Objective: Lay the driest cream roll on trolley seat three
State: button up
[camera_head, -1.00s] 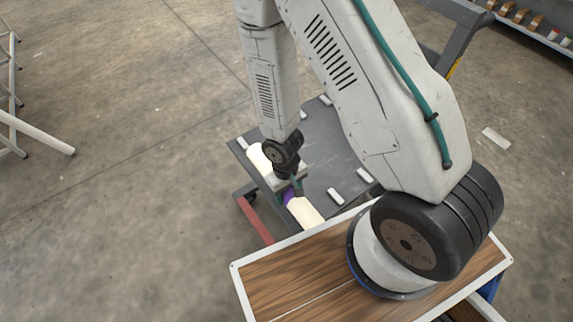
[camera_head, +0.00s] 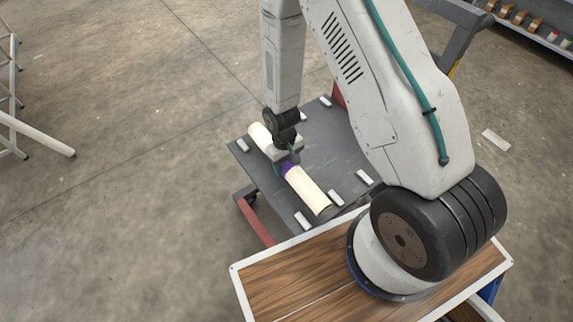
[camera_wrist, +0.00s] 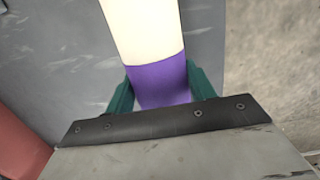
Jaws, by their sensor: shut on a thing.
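A cream roll (camera_head: 308,188) with a purple band around its middle lies lengthwise over the dark trolley deck (camera_head: 335,150). My gripper (camera_head: 287,166) is shut on the roll at the purple band. In the wrist view the purple band (camera_wrist: 160,82) sits between the green fingers of my gripper (camera_wrist: 160,88), and the cream part runs up out of the picture. Small white seat blocks stand on the deck, among them one near the roll's near end (camera_head: 336,198) and one at the right (camera_head: 365,177). I cannot tell whether the roll touches the deck. No seat numbers or dryness marks are readable.
My wood-topped base lies close to the trolley's near edge. A red trolley bar (camera_head: 254,222) shows at the lower left. A white rail (camera_head: 38,134) stands at the far left, and a shelf with rolls (camera_head: 530,25) at the upper right. The deck's middle is bare.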

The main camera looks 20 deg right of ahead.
aim_at(286, 166)
jog(key=shift+w+d+f, duration=0.1)
jog(key=shift+w+d, duration=0.1)
jog(key=shift+w, duration=0.3)
jog(key=shift+w+d, duration=0.15)
jog(key=shift+w, duration=0.35)
jog(key=shift+w+d+f, duration=0.1)
jog(key=shift+f, duration=1.65)
jog(key=shift+f, duration=0.1)
jog(key=o, duration=1.3)
jog(key=shift+c, duration=0.2)
